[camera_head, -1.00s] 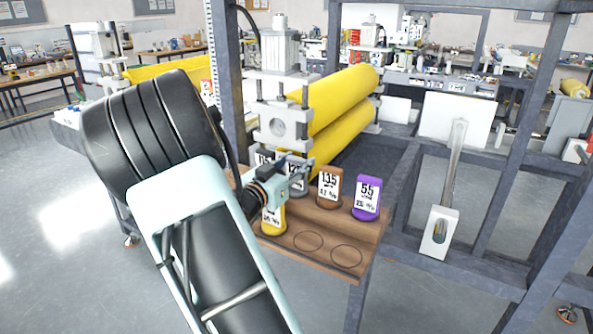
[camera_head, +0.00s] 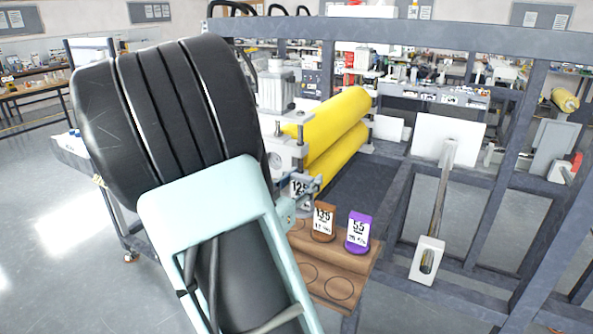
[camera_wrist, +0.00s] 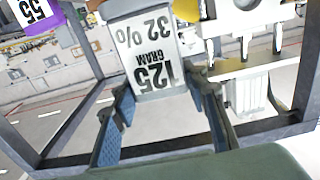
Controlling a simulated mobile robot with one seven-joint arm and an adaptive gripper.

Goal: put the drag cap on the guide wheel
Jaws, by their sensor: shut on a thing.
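A grey cap labelled 125 gram, 32% (camera_wrist: 150,50), is between the two fingers of my gripper (camera_wrist: 162,85) in the wrist view. The gripper is shut on it. In the head view this cap (camera_head: 299,187) shows beside the rollers, higher than its neighbours; my arm hides most of the gripper. A brown cap labelled 135 (camera_head: 323,221) and a purple cap labelled 55 (camera_head: 358,232) stand upright on a wooden shelf (camera_head: 328,265). The purple cap also shows in the wrist view (camera_wrist: 38,20). I cannot tell which part is the guide wheel.
Two yellow rollers (camera_head: 338,122) sit in the machine's grey frame (camera_head: 490,195) behind the shelf. A white slotted block on a rod (camera_head: 427,262) is on the right. Empty round marks show at the shelf front. My arm blocks the left-middle of the head view.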

